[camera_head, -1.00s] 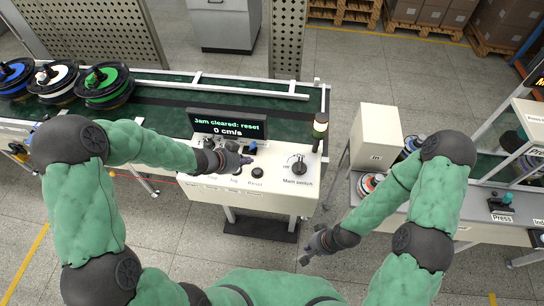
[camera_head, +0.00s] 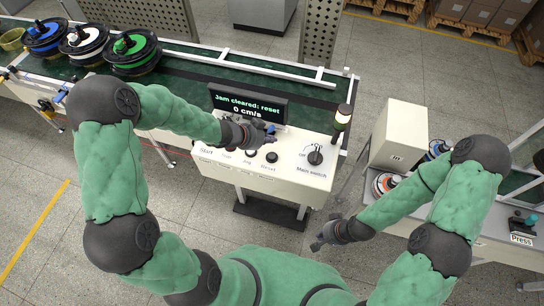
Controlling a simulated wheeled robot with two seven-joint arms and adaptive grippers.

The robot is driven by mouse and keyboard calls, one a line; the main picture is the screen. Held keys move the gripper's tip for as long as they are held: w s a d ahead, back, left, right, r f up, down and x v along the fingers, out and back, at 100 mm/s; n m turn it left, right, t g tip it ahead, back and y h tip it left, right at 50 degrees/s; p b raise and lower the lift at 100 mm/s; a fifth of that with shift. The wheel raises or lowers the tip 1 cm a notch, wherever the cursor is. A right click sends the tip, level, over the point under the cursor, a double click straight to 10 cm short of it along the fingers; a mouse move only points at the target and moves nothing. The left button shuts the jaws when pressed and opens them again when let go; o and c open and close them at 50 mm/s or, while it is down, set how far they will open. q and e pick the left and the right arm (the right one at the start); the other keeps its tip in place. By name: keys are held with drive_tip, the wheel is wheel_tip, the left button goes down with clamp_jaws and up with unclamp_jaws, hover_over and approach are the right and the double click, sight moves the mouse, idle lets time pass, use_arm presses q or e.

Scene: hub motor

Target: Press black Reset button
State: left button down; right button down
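The black Reset button (camera_head: 271,157) stands on the sloped white control panel (camera_head: 225,172), above the printed word Reset. The display (camera_head: 248,103) behind it reads "Jam cleared: reset" and "0 cm/s". My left gripper (camera_head: 268,139) is over the panel, just behind and to the left of the Reset button. It looks apart from the button. Its fingers are small and dark here, so their opening cannot be told. My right gripper (camera_head: 316,243) hangs low in front of the panel at the right, over the floor. Its opening also cannot be told.
The black main switch knob (camera_head: 315,156) sits right of the button. A signal lamp (camera_head: 342,116) rises at the panel's right edge. Several wheel hubs (camera_head: 134,52) stand on the green conveyor (camera_head: 190,82). A white box (camera_head: 399,134) is at the right.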

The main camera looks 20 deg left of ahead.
use_arm(q)
drive_tip(key=b, duration=0.6)
hover_over(270, 156)
wheel_tip(270, 156, down, 6)
drive_tip(key=shift+f, duration=0.25)
drive_tip(key=shift+f+b, duration=0.4)
drive_tip(key=shift+f, duration=0.1)
drive_tip(key=shift+f, duration=0.1)
idle(0.5)
drive_tip(key=shift+f, duration=0.3)
drive_tip(key=shift+s+f+b, duration=0.1)
drive_tip(key=shift+f+b, duration=0.45)
drive_tip(key=shift+b, duration=0.05)
idle(0.7)
idle(0.4)
drive_tip(key=shift+r+p, duration=0.95)
drive_tip(key=shift+p, duration=0.1)
drive_tip(key=shift+r, duration=0.1)
